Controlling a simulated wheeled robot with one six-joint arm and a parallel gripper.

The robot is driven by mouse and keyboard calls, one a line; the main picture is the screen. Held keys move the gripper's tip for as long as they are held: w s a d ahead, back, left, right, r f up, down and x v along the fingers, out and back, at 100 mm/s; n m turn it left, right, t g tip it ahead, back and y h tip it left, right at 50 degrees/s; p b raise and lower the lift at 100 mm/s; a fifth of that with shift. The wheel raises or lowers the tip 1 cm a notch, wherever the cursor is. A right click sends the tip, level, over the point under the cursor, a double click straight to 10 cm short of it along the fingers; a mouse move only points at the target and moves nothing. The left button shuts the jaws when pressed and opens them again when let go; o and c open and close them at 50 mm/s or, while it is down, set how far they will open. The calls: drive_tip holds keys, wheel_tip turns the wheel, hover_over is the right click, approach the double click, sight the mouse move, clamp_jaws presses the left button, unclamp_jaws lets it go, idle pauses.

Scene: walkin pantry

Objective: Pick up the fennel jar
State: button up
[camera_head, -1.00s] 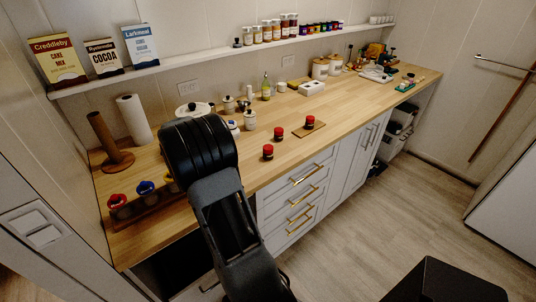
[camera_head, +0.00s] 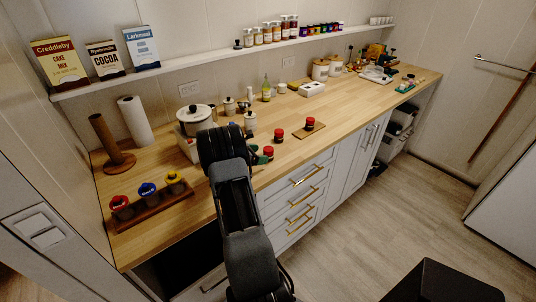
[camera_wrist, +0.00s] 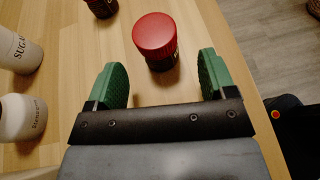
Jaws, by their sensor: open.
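Three dark jars with red lids stand on the wooden counter; no label naming fennel can be read. The nearest red-lidded jar (camera_head: 268,153) stands beside my gripper (camera_head: 258,158), close to the counter's front edge. In the wrist view this jar (camera_wrist: 156,42) is upright just ahead of my gripper (camera_wrist: 161,78), between the lines of its two green fingers. The fingers are spread wide and hold nothing. A second red-lidded jar (camera_head: 279,134) stands behind it and shows partly in the wrist view (camera_wrist: 101,7). The third jar (camera_head: 309,123) stands on a small wooden board.
A wooden rack (camera_head: 152,206) with red, blue and yellow lidded jars lies at left. A white pot (camera_head: 195,117) and white canisters, one marked sugar (camera_wrist: 17,50), stand behind my gripper. The front edge is close by.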

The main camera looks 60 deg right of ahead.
sight(268, 153)
drive_tip(key=shift+p+x, duration=0.85)
drive_tip(key=shift+x, duration=1.8)
drive_tip(key=shift+w, duration=0.1)
drive_tip(key=c, duration=1)
drive_tip(key=shift+r, duration=0.1)
